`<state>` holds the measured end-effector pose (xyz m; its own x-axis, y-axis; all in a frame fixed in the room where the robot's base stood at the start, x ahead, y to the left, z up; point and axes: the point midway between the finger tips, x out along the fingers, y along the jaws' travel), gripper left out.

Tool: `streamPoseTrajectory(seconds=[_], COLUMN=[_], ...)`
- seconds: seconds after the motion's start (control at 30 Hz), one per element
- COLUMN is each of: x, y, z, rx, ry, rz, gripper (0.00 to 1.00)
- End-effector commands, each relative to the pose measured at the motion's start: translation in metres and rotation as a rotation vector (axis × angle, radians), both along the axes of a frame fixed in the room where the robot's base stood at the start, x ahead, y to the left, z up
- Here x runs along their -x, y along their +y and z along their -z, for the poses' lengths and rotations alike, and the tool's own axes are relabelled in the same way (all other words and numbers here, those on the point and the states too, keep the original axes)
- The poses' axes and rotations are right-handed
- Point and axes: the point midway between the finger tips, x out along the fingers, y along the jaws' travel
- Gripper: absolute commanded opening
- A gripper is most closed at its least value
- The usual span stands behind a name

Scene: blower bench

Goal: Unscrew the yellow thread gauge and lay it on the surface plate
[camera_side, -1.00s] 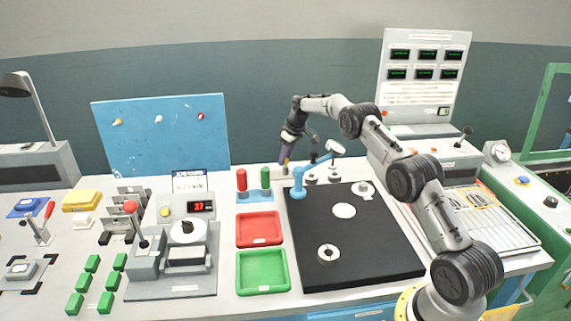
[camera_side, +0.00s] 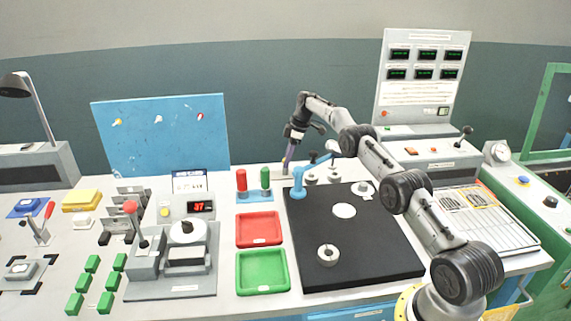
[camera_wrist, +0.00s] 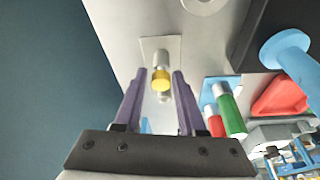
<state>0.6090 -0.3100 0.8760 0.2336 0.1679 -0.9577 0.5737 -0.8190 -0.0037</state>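The yellow thread gauge (camera_wrist: 161,80) shows in the wrist view as a short yellow-ended cylinder with a pale metal body. It sits over a light square base plate (camera_wrist: 173,47) on the bench. My gripper (camera_wrist: 158,73) has two purple fingers spread apart, one on each side of the gauge in the picture, with gaps between. I cannot tell how far the tips reach along it. In the side view my gripper (camera_side: 287,158) points down at the back of the bench and largely hides the gauge. The surface plate (camera_side: 375,245) is the large black slab.
A blue stand (camera_side: 298,185) with an arm rises at the plate's back left corner. A red handle (camera_side: 241,180) and a green handle (camera_side: 265,178) stand left of it. A white disc (camera_side: 344,211) and a metal ring (camera_side: 328,254) lie on the plate; its front right is clear.

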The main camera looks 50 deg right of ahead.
Motion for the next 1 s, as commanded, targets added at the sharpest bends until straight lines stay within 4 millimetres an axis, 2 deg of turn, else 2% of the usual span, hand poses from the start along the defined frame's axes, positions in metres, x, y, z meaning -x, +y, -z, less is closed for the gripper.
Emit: streamPoseTrajectory(seconds=[0.33, 0.47, 1.0], x=[-0.0032, -0.0038, -0.005], y=[0.0037, 0.0045, 0.0064], z=[-0.0012, -0.0031, -0.0017], rx=[-0.002, -0.001, 0.003], ry=[-0.006, -0.008, -0.008], rz=[0.003, 0.068, 0.677], gripper=[0.4, 0.4, 0.4])
